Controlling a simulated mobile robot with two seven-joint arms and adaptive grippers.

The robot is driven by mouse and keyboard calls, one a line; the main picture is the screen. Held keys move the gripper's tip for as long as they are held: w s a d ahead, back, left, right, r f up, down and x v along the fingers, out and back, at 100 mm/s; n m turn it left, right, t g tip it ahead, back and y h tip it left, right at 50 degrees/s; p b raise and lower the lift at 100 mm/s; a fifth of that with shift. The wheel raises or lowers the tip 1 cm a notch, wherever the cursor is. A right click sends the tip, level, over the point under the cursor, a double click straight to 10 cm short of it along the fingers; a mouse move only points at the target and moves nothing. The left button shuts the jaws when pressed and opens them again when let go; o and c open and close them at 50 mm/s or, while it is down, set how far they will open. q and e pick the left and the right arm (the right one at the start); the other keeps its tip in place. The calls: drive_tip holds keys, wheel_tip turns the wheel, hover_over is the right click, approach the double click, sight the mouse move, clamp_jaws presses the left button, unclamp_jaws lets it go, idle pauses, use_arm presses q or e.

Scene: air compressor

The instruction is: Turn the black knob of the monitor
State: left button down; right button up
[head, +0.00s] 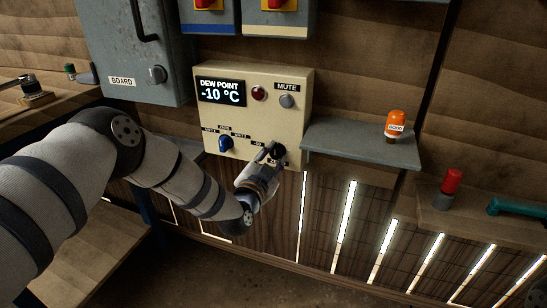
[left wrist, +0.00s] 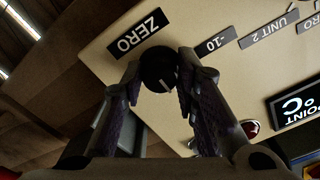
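The monitor is a cream box (head: 238,112) on the wall, with a display reading "DEW POINT -10 °C". Its black knob (head: 277,150) is at the lower right of the front, partly hidden by my left gripper (head: 268,157). In the left wrist view the black knob (left wrist: 158,68) shows a pale pointer mark, near the labels "ZERO" and "-10". The left gripper's fingers (left wrist: 160,82) stand on both sides of the knob, with small gaps seeming to show; contact is not clear.
The monitor also has a blue knob (head: 226,144), a red lamp (head: 258,93) and a grey mute button (head: 287,101). A grey shelf (head: 350,147) with an orange bottle (head: 394,124) is to the right. A grey cabinet (head: 135,55) is at the left.

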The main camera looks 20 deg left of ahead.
use_arm(q)
drive_tip(key=shift+n, duration=0.4)
drive_tip(key=n, duration=0.3)
drive_tip(key=shift+n, duration=0.4)
drive_tip(key=n, duration=0.3)
drive_tip(key=shift+f+n, duration=0.1)
drive_tip(key=shift+n, duration=0.2)
drive_tip(key=n, duration=0.3)
drive_tip(key=shift+n+b, duration=0.3)
drive_tip(key=shift+s+d+n+b, duration=0.1)
drive_tip(key=shift+n+b, duration=0.2)
drive_tip(key=shift+n, duration=1.7)
use_arm(e)
drive_tip(key=shift+s+f, duration=0.45)
drive_tip(key=shift+f, duration=0.15)
use_arm(q)
drive_tip(key=c, duration=1.2)
unclamp_jaws()
drive_tip(key=shift+c, duration=0.2)
